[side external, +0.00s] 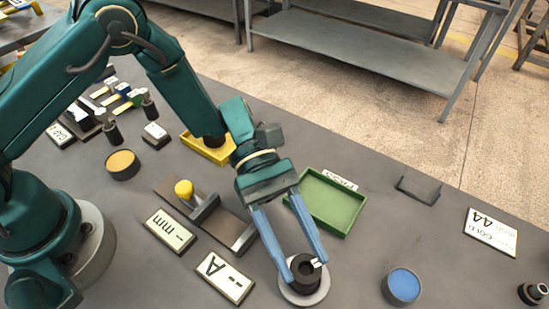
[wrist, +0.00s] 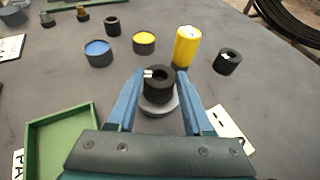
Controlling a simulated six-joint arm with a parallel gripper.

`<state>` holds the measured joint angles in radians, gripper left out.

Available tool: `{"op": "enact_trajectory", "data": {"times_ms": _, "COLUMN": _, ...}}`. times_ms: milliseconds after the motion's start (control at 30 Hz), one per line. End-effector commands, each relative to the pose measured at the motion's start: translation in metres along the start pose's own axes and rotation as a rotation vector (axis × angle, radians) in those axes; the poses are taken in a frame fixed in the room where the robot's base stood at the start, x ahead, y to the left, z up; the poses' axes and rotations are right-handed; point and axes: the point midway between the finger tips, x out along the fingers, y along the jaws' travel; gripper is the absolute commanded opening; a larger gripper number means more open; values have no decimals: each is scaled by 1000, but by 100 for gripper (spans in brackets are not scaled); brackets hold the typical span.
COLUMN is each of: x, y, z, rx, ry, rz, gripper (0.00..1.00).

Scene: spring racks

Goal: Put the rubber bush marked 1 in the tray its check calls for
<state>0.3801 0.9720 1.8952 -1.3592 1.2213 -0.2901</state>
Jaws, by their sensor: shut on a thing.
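My gripper (side external: 306,270) is shut on a black ring-shaped rubber bush (side external: 305,280) with a small white mark on its top. The bush is upright, on or just above a pale round disc (side external: 286,295); I cannot tell if they touch. In the wrist view the bush (wrist: 158,92) sits between the two blue fingers, with the disc (wrist: 170,110) under it. The mark's number is too small to read. A green tray (side external: 328,200), empty, with a PASS label, lies behind the gripper. A yellow tray (side external: 205,150) is partly hidden by my arm.
A fixture with a yellow knob (side external: 184,190) stands left of the gripper. Blank-reading "mm" (side external: 170,232) and "A" (side external: 223,278) displays lie in front. A blue-topped tin (side external: 403,286) and a GOLD 44 card (side external: 491,233) are right. Another black bush (wrist: 228,61) stands beyond.

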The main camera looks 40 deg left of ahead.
Motion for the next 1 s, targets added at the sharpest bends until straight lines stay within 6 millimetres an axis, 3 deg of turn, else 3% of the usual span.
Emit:
{"op": "enact_trajectory", "data": {"times_ms": 167, "x": -13, "y": 1, "z": 24, "rx": 5, "ry": -1, "rz": 4, "gripper": 0}}
{"op": "enact_trajectory", "data": {"times_ms": 500, "x": -99, "y": -1, "z": 33, "rx": 1, "ry": 1, "rz": 9, "gripper": 0}}
{"op": "enact_trajectory", "data": {"times_ms": 767, "x": -137, "y": -2, "z": 39, "rx": -1, "ry": 0, "rz": 10, "gripper": 0}}
{"op": "enact_trajectory", "data": {"times_ms": 1000, "x": -188, "y": 30, "z": 25, "rx": -103, "ry": 4, "rz": 258, "gripper": 0}}
